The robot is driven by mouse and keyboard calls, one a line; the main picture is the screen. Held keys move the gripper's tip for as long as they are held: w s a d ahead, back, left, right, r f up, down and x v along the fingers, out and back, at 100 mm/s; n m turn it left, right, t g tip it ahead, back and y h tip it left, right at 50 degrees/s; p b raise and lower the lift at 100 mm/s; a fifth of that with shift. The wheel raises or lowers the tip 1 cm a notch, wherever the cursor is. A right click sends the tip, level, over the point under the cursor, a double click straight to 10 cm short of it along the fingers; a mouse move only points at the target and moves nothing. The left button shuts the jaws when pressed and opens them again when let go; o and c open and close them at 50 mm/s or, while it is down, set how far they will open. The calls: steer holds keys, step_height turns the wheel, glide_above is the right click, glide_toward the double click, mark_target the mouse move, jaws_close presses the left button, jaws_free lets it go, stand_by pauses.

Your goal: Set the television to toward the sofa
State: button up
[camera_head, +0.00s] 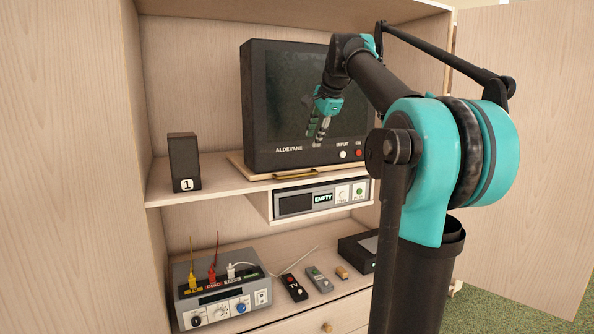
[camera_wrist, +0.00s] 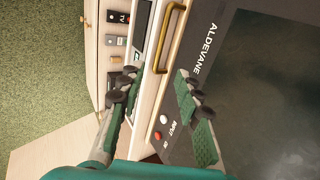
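The television (camera_head: 290,105) is a dark boxy set marked ALDEVANE, with a white and a red button below its screen. It stands on a light wooden board (camera_head: 237,164) with a brass handle (camera_head: 296,174) on its front edge. The screen faces out of the cabinet. My gripper (camera_head: 318,142) hangs in front of the screen in the head view. In the wrist view my gripper (camera_wrist: 161,72) is open and empty, its fingers apart, with the brass handle (camera_wrist: 170,35) beyond the fingertips. Contact cannot be made out. No sofa shows.
A player (camera_head: 308,201) reading EMPTY sits under the shelf. A small black box (camera_head: 183,162) marked 1 stands left. Below are a grey box (camera_head: 220,290) with cables, a remote (camera_head: 294,287) and a black box (camera_head: 358,252). Cabinet doors (camera_head: 530,130) stand open at the sides.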

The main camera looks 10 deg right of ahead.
glide_toward(301, 170)
step_height(301, 170, down, 7)
steer(key=a, duration=0.3)
steer(key=shift+s+d+r, duration=0.15)
steer(key=shift+s, duration=0.35)
jaws_close()
